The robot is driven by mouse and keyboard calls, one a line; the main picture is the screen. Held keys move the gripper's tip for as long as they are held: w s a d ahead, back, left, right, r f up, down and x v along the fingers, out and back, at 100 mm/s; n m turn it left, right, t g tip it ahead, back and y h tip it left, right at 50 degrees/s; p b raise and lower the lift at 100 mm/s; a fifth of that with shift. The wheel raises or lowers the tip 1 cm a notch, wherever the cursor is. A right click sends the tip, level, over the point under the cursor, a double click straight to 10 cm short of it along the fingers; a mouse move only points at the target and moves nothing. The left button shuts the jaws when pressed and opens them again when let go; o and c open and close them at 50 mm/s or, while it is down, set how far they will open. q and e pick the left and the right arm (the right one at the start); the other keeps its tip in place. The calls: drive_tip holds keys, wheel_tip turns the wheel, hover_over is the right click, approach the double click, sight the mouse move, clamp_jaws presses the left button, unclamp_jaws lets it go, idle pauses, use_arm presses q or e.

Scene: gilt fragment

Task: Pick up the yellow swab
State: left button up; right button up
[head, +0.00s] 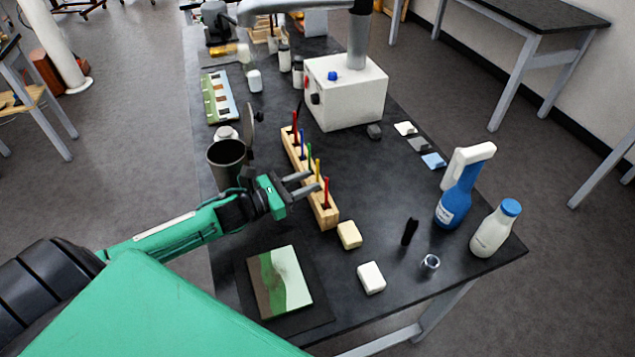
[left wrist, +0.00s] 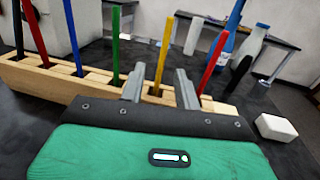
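The yellow swab (head: 318,170) stands upright in a slot of the wooden rack (head: 329,217), between a green swab (head: 309,155) and the front red swab (head: 326,191). My left gripper (head: 305,184) is open at the rack's left side, its fingers pointing toward the yellow swab. In the left wrist view the yellow swab (left wrist: 163,55) shows between the two open fingers (left wrist: 161,88), with the green swab (left wrist: 116,48) to the left and a red swab (left wrist: 213,62) to the right. I cannot tell whether either finger touches it. My right gripper is not in view.
A grey cup (head: 227,160) stands left behind my left gripper. A yellow sponge (head: 349,235) and a white block (head: 371,278) lie near the rack's front end. Bottles stand at the right; the table between is mostly clear.

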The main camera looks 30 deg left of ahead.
sight(323, 186)
use_arm(q)
drive_tip(key=p+x, duration=0.1)
drive_tip(key=x, duration=0.1)
drive_tip(key=p+x, duration=0.1)
drive_tip(key=x, duration=0.1)
drive_tip(key=shift+w+d+f, duration=0.1)
drive_tip(key=shift+w+f, duration=0.15)
drive_tip(key=shift+w+d, duration=0.25)
drive_tip(key=shift+w, duration=0.1)
drive_tip(key=shift+f, duration=0.1)
clamp_jaws()
